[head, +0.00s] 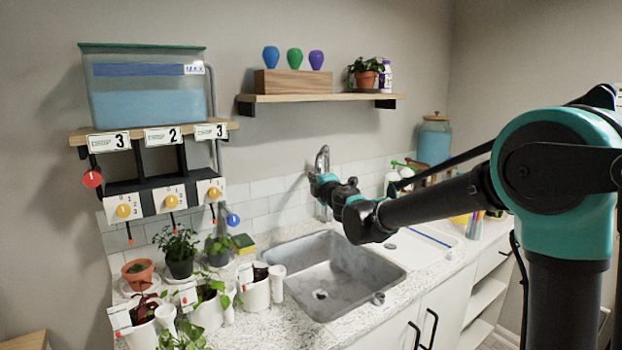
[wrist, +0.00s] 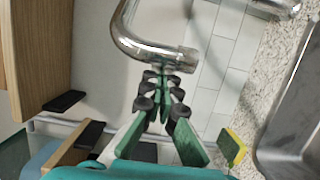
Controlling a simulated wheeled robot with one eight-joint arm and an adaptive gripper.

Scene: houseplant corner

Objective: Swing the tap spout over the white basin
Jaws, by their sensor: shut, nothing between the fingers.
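The chrome tap spout (head: 322,158) rises behind the sinks, its lower part partly hidden by my gripper (head: 321,184). In the wrist view the curved spout (wrist: 140,42) fills the top middle. My gripper (wrist: 163,73) is shut and empty, its fingertips just below the spout's end in that picture; I cannot tell whether they touch. A grey basin (head: 347,248) lies in the counter in front of the tap. To its right is a pale, white-looking area (head: 405,252), likely the white basin, partly hidden by my arm.
Potted plants and white pots (head: 207,311) crowd the counter left of the grey basin. A yellow-green sponge (head: 243,242) lies behind its left corner. A wall shelf (head: 318,97) hangs above. A spray bottle (head: 392,178) stands right of the tap.

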